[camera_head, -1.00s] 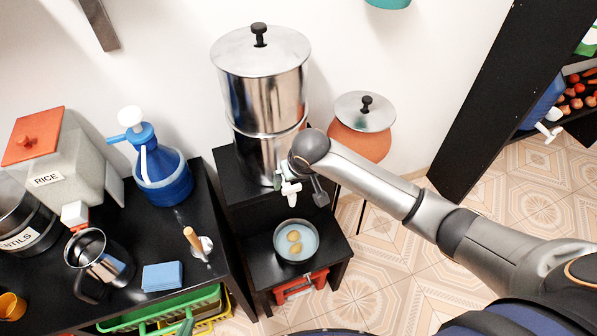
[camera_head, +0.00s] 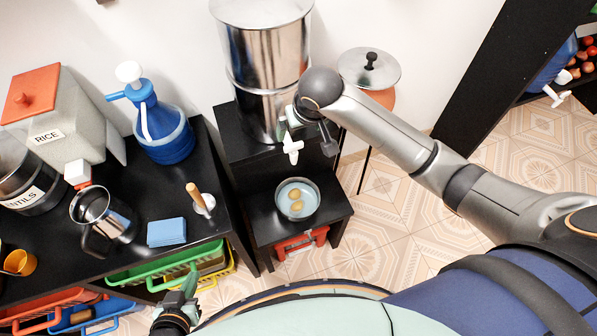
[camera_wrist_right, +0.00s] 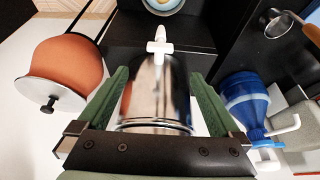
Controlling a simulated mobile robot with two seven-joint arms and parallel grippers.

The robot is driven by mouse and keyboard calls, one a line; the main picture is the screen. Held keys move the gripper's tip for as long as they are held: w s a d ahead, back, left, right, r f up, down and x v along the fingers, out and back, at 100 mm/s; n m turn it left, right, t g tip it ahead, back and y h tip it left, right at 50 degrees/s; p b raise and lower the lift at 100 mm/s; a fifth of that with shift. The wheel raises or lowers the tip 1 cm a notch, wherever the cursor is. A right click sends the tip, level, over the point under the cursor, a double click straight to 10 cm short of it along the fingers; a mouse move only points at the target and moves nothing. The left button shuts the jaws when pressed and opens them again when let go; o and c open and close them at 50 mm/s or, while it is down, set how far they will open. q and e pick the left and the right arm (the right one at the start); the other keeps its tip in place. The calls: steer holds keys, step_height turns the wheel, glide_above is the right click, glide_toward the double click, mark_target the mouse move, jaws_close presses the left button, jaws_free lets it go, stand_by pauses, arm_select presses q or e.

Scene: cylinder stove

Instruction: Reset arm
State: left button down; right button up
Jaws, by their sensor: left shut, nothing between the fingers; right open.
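My right arm reaches in from the right in the head view, and its wrist is beside the steel cylinder (camera_head: 262,70). My right gripper (camera_wrist_right: 158,75) is open in the right wrist view, its two green fingers apart in front of the cylinder, with nothing held. The cylinder's white tap (camera_head: 292,148) also shows in the wrist view (camera_wrist_right: 158,47), beyond the fingertips. In the head view the right fingers are mostly hidden by the wrist. My left gripper (camera_head: 182,298) is low at the left in the head view, shut and empty, near the green basket.
A bowl (camera_head: 312,206) with two potatoes sits on the black step below the tap. An orange pot (camera_head: 380,97) stands right of the cylinder. The left counter holds a blue water jug (camera_head: 165,140), metal pitcher (camera_head: 101,215) and rice dispenser (camera_head: 60,115). Tiled floor is open to the right.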

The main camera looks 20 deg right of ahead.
stand_by(0.6)
steer(key=s+a+f+n+t+y, duration=0.1)
steer(key=s+a+f+y, duration=0.25)
steer(key=f, duration=0.45)
steer(key=s+d+f+t, duration=0.2)
steer(key=s+f, duration=0.2)
steer(key=s, duration=0.4)
steer(key=s+d+f+t+h, duration=0.1)
steer(key=s+f, duration=0.3)
steer(key=s, duration=0.4)
steer(key=shift+s+d+f+n+t, duration=0.25)
steer(key=shift+d+n+t, duration=0.2)
steer(key=shift+d, duration=0.3)
